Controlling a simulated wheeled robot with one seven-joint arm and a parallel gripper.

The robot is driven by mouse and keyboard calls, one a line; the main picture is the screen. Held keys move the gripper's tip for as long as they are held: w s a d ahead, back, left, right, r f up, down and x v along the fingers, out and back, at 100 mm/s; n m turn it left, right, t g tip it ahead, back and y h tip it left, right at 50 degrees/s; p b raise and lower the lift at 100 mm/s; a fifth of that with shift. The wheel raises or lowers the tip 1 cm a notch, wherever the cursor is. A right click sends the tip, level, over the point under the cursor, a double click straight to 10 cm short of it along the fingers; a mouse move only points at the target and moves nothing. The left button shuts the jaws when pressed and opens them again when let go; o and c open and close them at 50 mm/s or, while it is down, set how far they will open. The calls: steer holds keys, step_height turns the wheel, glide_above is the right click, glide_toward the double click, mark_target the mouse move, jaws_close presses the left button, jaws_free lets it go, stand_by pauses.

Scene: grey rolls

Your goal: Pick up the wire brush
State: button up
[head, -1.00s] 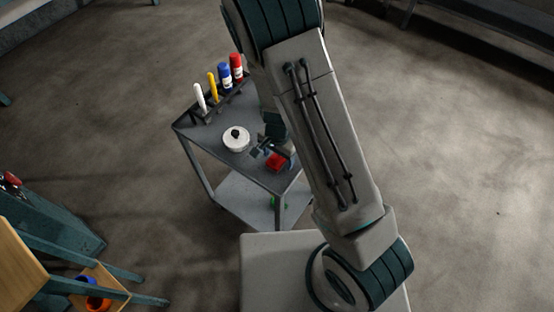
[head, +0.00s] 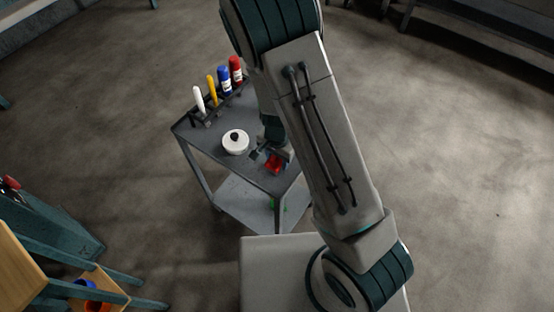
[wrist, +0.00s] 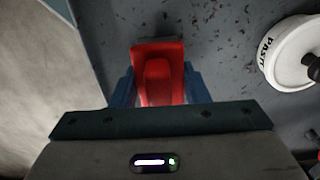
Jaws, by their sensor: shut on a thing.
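The wire brush (wrist: 158,75) is a red block with a raised red grip, seen from above in the wrist view. It also shows as a small red shape (head: 273,164) on the near right part of the cart top (head: 236,166). My gripper (wrist: 160,88) has its blue fingers on both sides of the brush and is shut on it. The brush looks to be at the level of the cart top; I cannot tell whether it still touches it. Its bristles are hidden.
A white round tin (head: 235,143) with a dark knob stands left of the brush. A rack at the cart's back holds a white tool (head: 199,99), a yellow tool (head: 212,90), a blue can (head: 224,80) and a red can (head: 236,70).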

steer(key=r, duration=0.2)
steer(key=d+r, duration=0.1)
steer(key=r, duration=0.1)
steer(key=d+r, duration=0.6)
steer(key=d, duration=0.4)
steer(key=shift+w+d+b, duration=0.2)
steer(key=shift+d+b, duration=0.15)
steer(key=shift+r, duration=0.1)
steer(key=shift+o, duration=1.4)
steer(key=shift+c, duration=0.3)
